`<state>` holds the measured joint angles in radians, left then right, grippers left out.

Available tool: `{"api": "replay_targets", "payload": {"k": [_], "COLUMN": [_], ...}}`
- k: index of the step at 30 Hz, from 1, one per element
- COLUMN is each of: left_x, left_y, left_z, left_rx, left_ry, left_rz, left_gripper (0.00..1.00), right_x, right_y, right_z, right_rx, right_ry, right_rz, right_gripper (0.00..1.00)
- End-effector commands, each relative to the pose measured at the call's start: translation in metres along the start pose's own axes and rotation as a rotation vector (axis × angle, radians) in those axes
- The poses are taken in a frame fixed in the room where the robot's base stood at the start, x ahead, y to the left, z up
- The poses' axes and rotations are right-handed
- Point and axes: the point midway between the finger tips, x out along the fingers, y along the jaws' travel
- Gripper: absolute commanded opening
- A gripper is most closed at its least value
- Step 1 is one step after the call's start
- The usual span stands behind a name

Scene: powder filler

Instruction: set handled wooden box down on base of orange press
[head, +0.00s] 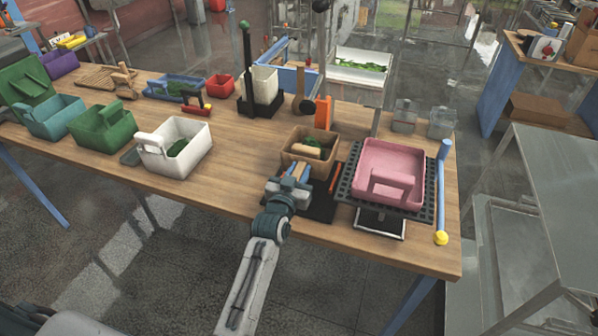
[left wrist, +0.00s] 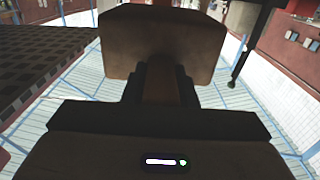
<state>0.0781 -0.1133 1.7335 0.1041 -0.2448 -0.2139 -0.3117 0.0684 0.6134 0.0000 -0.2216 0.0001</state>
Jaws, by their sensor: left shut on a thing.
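The handled wooden box (head: 300,158) is brown and holds a little green material. It is over the black base (head: 318,208) of the orange press (head: 322,113), in front of the orange upright. I cannot tell if it touches the base. My left gripper (head: 296,176) is shut on the handle at the box's near side. In the left wrist view the jaws (left wrist: 160,85) close around a brown bar in front of a dark brown block (left wrist: 160,45), and they hide part of it. My right gripper is not in view.
A pink box (head: 390,160) on a black grid plate stands close to the right. A white handled box (head: 175,148) stands to the left, with green and teal boxes beyond. A green-topped black stand (head: 246,70) is behind. Wooden tabletop (head: 235,190) is clear at left front.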

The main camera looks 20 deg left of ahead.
Motion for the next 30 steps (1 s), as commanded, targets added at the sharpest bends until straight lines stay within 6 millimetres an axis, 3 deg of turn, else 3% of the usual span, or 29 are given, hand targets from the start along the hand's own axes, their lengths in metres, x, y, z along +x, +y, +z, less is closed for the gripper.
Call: {"api": "replay_targets", "payload": {"k": [9, 30], "left_x": [0.000, 0.000], "left_y": [0.000, 0.000], "left_z": [0.008, 0.049], "left_rx": [0.000, 0.000], "left_ry": [0.004, 0.004], "left_rz": [0.000, -0.001], "left_gripper": [0.00, 0.00], "right_x": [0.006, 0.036], "right_y": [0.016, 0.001], "right_z": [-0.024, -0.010], "right_rx": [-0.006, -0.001], "right_ry": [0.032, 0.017], "right_rz": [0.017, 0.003], "right_gripper": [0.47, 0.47]}}
